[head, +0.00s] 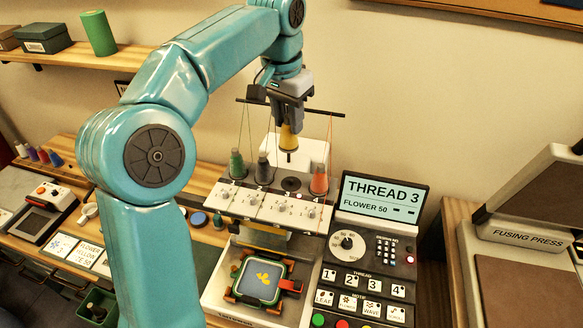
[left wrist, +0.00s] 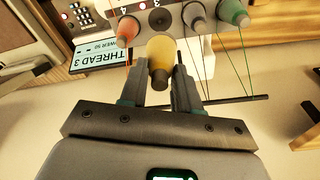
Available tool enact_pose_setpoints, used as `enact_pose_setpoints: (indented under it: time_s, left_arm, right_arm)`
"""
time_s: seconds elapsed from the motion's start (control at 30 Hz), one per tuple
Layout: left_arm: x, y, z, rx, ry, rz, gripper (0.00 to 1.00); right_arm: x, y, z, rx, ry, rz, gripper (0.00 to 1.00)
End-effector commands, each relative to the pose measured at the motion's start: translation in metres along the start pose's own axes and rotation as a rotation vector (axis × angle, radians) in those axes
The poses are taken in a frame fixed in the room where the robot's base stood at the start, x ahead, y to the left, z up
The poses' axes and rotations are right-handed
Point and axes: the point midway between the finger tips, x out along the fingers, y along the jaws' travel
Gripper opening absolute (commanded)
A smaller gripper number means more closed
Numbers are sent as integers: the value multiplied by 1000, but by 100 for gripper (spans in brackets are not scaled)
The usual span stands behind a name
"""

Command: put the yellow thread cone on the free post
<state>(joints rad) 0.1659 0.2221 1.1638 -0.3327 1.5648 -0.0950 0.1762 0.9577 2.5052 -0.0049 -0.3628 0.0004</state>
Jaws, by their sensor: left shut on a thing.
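The yellow thread cone (head: 288,138) is between the fingers of my left gripper (head: 290,122), held above the machine's thread rack. In the left wrist view the yellow cone (left wrist: 161,50) has its brownish narrow end toward the camera, and the gripper's fingers (left wrist: 170,85) flank it. The free place (head: 291,183) is a dark round base between the dark grey cone (head: 264,168) and the orange cone (head: 319,179); it also shows beyond the held cone in the left wrist view (left wrist: 159,19). A short dark piece shows just under the cone; I cannot tell what it is.
A green cone (head: 236,164) stands left of the grey one. A dark thread bar (head: 318,111) with hanging threads crosses close behind my gripper. The display (head: 381,199) reads THREAD 3, FLOWER 50. A fusing press (head: 520,236) stands at right.

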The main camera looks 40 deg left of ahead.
Motion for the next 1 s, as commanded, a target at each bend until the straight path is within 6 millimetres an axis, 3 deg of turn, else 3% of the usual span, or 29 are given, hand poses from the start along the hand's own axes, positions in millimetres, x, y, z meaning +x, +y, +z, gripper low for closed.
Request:
enact_pose_setpoints:
  time_s: [0.03, 0.2, 0.6, 1.0]
  left_arm:
    - [18, 0, 3, 0, -5, 0, 2]
    - [57, 1, 7, 0, -5, 1, 2]
    - [107, 2, 10, 1, -6, 0, 2]
    - [115, 2, 10, 1, -3, 0, 2]
  right_arm:
    - [5, 2, 0, 0, 0, 0, 100]
    - [7, 2, 0, 0, 1, 0, 100]
    - [7, 2, 0, 0, 1, 0, 100]
    - [10, 4, 0, 0, 1, 0, 100]
